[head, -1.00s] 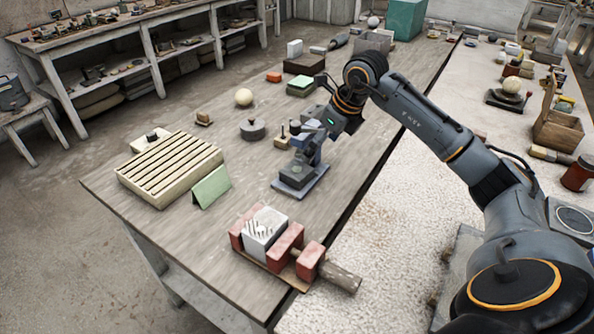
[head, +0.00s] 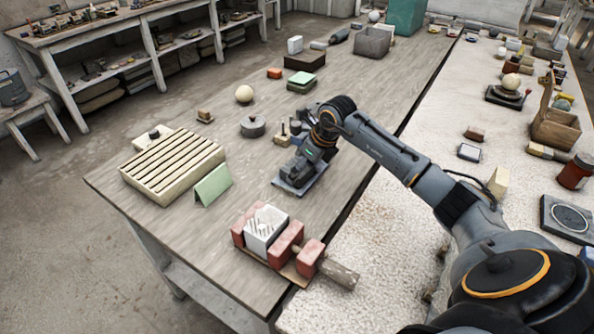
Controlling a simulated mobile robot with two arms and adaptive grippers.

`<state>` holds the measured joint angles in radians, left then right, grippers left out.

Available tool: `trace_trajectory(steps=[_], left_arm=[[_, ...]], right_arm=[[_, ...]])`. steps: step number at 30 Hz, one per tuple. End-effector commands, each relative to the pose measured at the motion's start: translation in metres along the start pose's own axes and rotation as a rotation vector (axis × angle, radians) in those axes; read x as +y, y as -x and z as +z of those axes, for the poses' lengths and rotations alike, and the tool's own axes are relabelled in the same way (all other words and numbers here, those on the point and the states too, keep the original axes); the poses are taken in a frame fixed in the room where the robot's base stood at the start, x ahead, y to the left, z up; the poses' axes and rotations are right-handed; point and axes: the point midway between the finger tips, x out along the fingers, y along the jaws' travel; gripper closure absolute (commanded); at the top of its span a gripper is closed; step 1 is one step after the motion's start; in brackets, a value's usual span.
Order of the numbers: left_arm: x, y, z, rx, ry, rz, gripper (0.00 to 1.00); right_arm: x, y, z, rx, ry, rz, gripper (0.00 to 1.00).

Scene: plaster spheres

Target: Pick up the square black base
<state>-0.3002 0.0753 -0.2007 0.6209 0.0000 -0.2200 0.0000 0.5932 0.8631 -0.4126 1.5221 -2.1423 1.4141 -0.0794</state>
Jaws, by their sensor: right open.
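A dark square base (head: 302,192) lies flat on the wooden workbench, left of the bench's dark edge strip. Its blue-grey rim shows at the front and right; most of its top is hidden by my right gripper. My right gripper (head: 294,176) is open and points down over the base, with its fingers low at the base's raised middle. I cannot tell whether the fingers touch it. My left gripper is not in view.
A slatted cream block (head: 172,167) and a green folded card (head: 213,184) stand to the left. Red blocks around a white block (head: 266,229) are in front. A grey lidded disc (head: 253,126) and a small wooden stand (head: 283,137) are behind. Bare bench lies between.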

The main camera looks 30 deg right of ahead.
Motion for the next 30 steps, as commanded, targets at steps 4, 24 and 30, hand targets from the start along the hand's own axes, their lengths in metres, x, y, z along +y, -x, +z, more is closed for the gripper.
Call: trace_trajectory(steps=[4,24,30], left_arm=[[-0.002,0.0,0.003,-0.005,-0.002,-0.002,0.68],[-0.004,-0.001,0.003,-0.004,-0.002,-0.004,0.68],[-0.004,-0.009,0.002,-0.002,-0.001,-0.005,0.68]], right_arm=[[0.0,0.0,0.0,0.0,0.0,0.0,0.16],[-0.001,0.004,0.002,-0.004,0.0,-0.002,0.88],[-0.002,0.016,0.004,-0.003,0.0,-0.004,0.88]])
